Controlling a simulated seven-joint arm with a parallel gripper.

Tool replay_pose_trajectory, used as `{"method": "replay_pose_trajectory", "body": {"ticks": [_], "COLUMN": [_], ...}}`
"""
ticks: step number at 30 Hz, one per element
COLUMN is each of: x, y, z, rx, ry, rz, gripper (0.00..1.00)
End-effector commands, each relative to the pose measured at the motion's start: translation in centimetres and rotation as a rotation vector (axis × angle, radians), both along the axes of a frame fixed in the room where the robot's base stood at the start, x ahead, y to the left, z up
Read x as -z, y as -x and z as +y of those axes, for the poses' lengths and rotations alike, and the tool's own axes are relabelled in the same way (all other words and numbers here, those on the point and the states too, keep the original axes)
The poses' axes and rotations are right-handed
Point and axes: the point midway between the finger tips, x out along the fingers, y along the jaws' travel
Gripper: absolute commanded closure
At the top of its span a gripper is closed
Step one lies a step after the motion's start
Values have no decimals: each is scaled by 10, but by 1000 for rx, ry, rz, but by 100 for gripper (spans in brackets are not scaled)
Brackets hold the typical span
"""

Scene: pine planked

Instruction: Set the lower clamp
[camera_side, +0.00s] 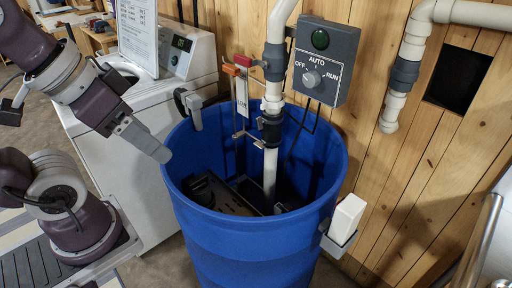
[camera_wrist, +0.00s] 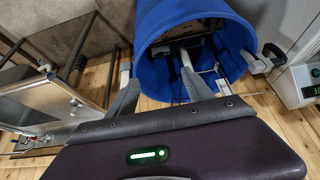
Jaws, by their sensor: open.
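In the side view, a white vertical pipe (camera_side: 270,172) drops into a blue barrel (camera_side: 255,240). A dark clamp-like collar (camera_side: 271,130) sits low on this pipe, around the barrel's rim height. A second dark collar (camera_side: 274,62) sits higher, beside red (camera_side: 243,60) and orange (camera_side: 231,70) pieces. I cannot tell whether the lower one is open or closed. My gripper (camera_side: 160,150) is left of the barrel, near its rim, apart from the pipe. In the wrist view my gripper (camera_wrist: 161,78) is open and empty, its fingers spread before the barrel (camera_wrist: 160,62).
A control box (camera_side: 325,62) with OFF, AUTO and RUN marks hangs on the plank wall. A white machine (camera_side: 125,170) stands left. Dark equipment (camera_side: 225,196) lies inside the barrel.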

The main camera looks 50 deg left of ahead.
Motion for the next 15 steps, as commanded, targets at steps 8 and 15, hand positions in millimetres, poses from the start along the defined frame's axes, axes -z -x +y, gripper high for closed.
{"method": "replay_pose_trajectory", "body": {"ticks": [8, 15], "x": [-3, 43], "y": [-38, -196], "z": [16, 75], "rx": [-32, -18], "ry": [-83, -228], "rz": [36, 130], "gripper": [40, 40]}}
